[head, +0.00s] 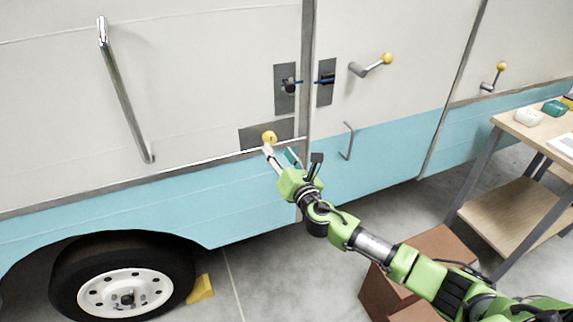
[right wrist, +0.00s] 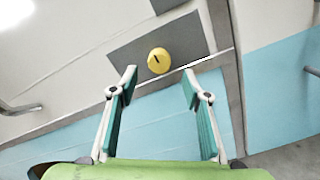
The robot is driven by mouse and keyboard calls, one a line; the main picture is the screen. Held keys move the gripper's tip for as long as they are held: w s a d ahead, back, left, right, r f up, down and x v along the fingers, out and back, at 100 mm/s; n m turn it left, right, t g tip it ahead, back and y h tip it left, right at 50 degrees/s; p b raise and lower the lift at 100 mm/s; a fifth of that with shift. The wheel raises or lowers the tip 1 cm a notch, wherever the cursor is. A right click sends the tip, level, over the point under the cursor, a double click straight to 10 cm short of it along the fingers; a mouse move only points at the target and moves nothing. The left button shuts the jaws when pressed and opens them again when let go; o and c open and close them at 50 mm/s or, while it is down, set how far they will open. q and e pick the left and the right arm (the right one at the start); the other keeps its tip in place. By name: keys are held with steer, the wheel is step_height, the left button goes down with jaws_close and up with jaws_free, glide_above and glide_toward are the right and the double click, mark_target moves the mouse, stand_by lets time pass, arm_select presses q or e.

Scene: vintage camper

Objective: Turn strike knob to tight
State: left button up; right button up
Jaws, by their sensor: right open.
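The strike knob is a yellow round knob (head: 269,137) on a dark grey plate (head: 250,138) low on the camper's side, left of the vertical door seam. In the right wrist view the knob (right wrist: 159,61) shows a short dark mark on its face. My right gripper (head: 279,154) is at the knob, just below and in front of it in the head view. In the right wrist view its two fingers (right wrist: 161,82) are apart and empty, with the knob beyond and between the tips. Contact with the knob does not show. My left gripper is not in view.
A latch (head: 288,85) sits above the knob. A yellow-tipped lever (head: 371,65) and a thin grey handle (head: 348,142) are to the right. A workbench (head: 520,131) stands at right, brown boxes (head: 432,252) below my arm.

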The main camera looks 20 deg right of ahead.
steer(key=s, duration=0.5)
steer(key=shift+s+d, duration=0.1)
steer(key=shift+s, duration=0.25)
steer(key=shift+f, duration=0.1)
